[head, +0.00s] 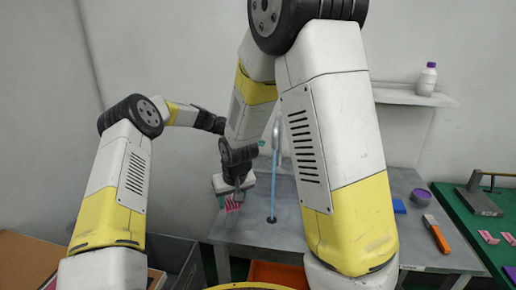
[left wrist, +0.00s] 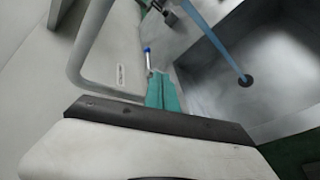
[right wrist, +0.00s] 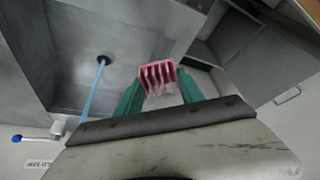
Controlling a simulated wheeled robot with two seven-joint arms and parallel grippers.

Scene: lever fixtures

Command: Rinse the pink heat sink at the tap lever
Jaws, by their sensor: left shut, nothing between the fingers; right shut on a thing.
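The pink heat sink (right wrist: 157,74), a finned block, is held between the teal fingers of my right gripper (right wrist: 160,90), above the grey metal sink (right wrist: 75,60). It also shows small in the head view (head: 232,206). A blue water stream (head: 274,185) runs from the tap to the drain; the heat sink is beside it, apart from it. The tap lever (right wrist: 30,137) is a pale bar with a blue tip, also in the left wrist view (left wrist: 148,58). My left gripper (left wrist: 160,82) is shut and empty close to the lever; I cannot tell whether they touch.
The curved white tap pipe (left wrist: 82,50) stands close to my left gripper. A shelf (head: 400,96) with a purple-capped bottle (head: 427,80) is at the right. A purple cup (head: 420,197) and an orange-handled tool (head: 437,235) lie on the counter. My arms cross in front of the tap.

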